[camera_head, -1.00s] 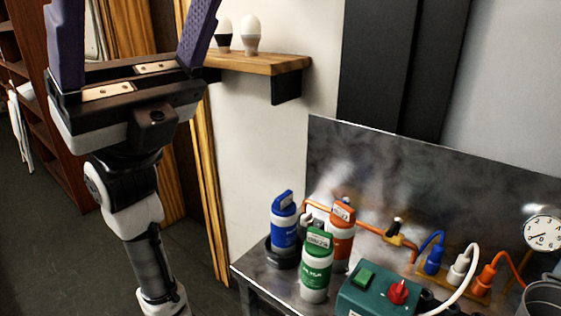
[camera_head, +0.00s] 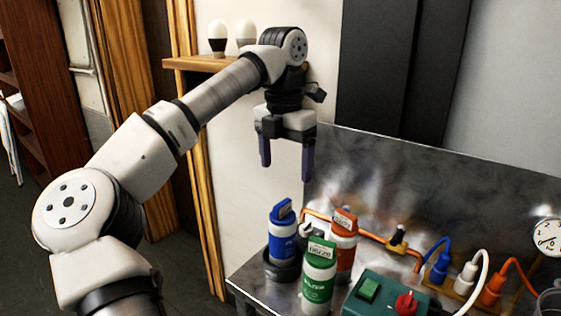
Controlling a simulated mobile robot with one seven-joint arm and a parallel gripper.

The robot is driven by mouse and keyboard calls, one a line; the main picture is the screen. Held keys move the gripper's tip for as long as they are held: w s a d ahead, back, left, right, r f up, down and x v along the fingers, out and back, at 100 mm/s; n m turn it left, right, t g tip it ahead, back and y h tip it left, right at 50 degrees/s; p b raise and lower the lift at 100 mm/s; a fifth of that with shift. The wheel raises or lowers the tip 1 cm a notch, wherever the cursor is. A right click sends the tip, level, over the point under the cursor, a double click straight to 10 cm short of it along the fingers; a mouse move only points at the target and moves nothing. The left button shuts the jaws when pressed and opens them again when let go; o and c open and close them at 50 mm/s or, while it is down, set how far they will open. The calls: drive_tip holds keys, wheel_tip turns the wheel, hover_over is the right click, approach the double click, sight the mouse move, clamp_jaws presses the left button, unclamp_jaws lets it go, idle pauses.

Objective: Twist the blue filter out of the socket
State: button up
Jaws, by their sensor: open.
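The blue filter (camera_head: 282,233) stands upright in a dark round socket (camera_head: 281,268) at the left end of the metal bench. It has a blue cap with a raised grip and a white band. My gripper (camera_head: 286,172) is open and empty, pointing down above the blue filter, with a clear gap between its fingertips and the cap. A green filter (camera_head: 319,275) stands in front and to the right of the blue one. An orange filter (camera_head: 343,243) stands behind the green one.
A teal box (camera_head: 385,295) with a green button and red knob sits to the right. Behind it are an orange pipe (camera_head: 375,237) and plugs with cables. A gauge (camera_head: 548,237) is at far right. A wooden shelf (camera_head: 200,64) holds two bulbs at upper left.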

sight(283, 214)
drive_tip(key=shift+a+f, duration=0.15)
drive_tip(key=shift+a, duration=0.15)
wheel_tip(283, 214, down, 14)
drive_tip(key=shift+d+r+p, duration=0.1)
drive_tip(key=shift+r+p, duration=0.15)
drive_tip(key=shift+p, duration=0.5)
drive_tip(key=shift+c, duration=0.4)
drive_tip(key=c, duration=1.2)
drive_tip(key=o, duration=0.5)
drive_tip(key=c, duration=0.3)
